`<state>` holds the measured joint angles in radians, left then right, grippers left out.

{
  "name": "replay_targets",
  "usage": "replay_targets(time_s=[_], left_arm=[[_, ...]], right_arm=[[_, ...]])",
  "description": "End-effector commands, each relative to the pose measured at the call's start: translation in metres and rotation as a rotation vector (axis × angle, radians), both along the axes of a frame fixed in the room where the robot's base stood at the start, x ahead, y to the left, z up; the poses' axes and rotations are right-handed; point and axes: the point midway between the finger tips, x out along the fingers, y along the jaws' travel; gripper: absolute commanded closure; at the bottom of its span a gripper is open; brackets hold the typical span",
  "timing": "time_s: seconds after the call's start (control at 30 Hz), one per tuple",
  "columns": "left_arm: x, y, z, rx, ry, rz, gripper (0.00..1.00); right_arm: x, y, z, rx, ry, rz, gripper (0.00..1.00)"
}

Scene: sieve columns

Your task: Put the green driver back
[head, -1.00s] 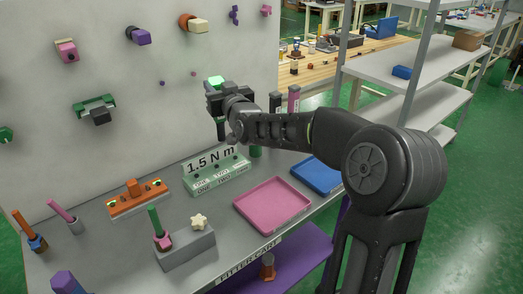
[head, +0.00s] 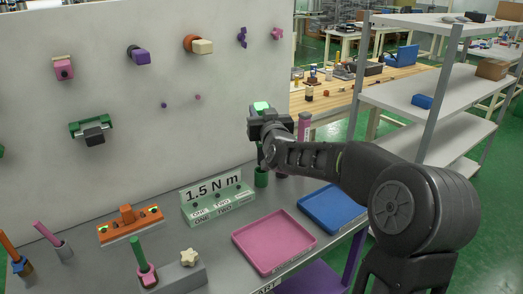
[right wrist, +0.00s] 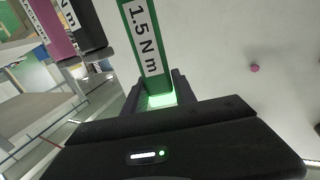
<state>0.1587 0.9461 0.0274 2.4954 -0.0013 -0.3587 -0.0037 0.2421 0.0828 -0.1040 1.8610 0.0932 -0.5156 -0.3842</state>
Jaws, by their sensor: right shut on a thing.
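The green driver is in my right gripper (head: 268,128). Its bright green top (head: 262,106) shows above the jaws in the head view. In the right wrist view the green driver (right wrist: 143,40) carries a white "1.5 N m" label and stands between the shut fingers. A small green holder (head: 261,178) stands on the bench just below the gripper. The driver's lower part is mostly hidden by the gripper, and I cannot tell whether its tip is inside the holder. My left gripper is not in view.
A pink driver (head: 304,126) stands close right of the gripper; a black one (right wrist: 85,25) is beside it. A green "1.5 N m" stand (head: 217,203) is at the left. Pink (head: 262,268) and blue trays (head: 332,226) lie in front. The upright panel (head: 200,130) is behind.

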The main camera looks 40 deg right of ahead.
Motion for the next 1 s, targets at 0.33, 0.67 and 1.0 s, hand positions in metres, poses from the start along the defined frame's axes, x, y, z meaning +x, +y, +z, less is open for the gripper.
replay_targets(time_s=[0.33,0.67,1.0], left_arm=[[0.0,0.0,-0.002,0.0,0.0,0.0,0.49],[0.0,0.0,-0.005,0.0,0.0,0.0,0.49],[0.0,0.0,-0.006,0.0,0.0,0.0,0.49]], right_arm=[[0.0,0.0,-0.018,-0.001,-0.004,0.0,1.0],[0.0,0.0,-0.049,0.001,0.002,0.0,1.0],[0.0,0.0,-0.068,0.0,-0.003,0.0,1.0]])
